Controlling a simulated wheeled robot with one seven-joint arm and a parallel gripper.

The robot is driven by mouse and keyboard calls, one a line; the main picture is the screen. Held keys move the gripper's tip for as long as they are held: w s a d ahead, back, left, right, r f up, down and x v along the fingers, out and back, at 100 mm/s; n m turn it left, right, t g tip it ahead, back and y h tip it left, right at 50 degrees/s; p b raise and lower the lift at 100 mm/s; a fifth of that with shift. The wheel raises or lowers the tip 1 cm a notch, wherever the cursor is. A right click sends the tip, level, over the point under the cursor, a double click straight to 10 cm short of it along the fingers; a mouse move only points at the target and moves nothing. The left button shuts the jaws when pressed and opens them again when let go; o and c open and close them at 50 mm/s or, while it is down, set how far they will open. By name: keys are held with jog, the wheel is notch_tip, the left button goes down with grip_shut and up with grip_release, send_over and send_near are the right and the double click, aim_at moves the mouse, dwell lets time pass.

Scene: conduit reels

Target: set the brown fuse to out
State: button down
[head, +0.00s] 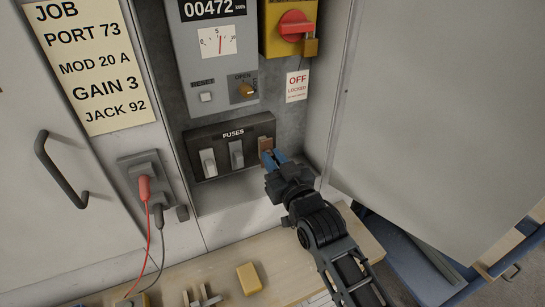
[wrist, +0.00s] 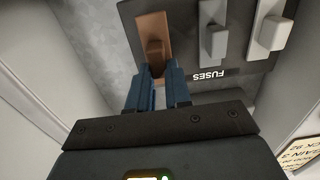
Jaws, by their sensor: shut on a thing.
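The brown fuse (head: 266,145) sits in the rightmost place of the black fuse block (head: 203,135) in the head view. In the wrist view the brown fuse (wrist: 152,32) is at the top, seated in the block. My gripper (head: 270,157) reaches it from the lower right. Its blue fingertips (wrist: 158,72) are shut on the fuse's protruding grip. The fingers partly hide the lower part of the fuse.
Two other fuses, a white one (head: 208,162) and a grey one (head: 236,153), stand to the left in the block. A red rotary switch (head: 296,25) with a padlock is above. An open cabinet door (head: 440,100) stands to the right. A yellow block (head: 249,279) lies on the wooden shelf below.

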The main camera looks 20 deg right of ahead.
jog(key=c, duration=1)
grip_release()
jog(key=shift+c, duration=0.2)
jog(key=s, duration=0.7)
jog(key=shift+s, duration=0.4)
jog(key=s+f+g, duration=0.1)
jog(key=s+f, duration=0.1)
jog(key=s, duration=0.8)
jog(key=s+f, duration=0.2)
jog(key=s, duration=0.7)
jog(key=s+r+g, duration=0.1)
jog(key=s+r, duration=0.2)
jog(key=s, duration=0.7)
jog(key=s+r+g, duration=0.1)
jog(key=s+r, duration=0.3)
jog(key=s, duration=0.6)
jog(key=shift+r, duration=0.25)
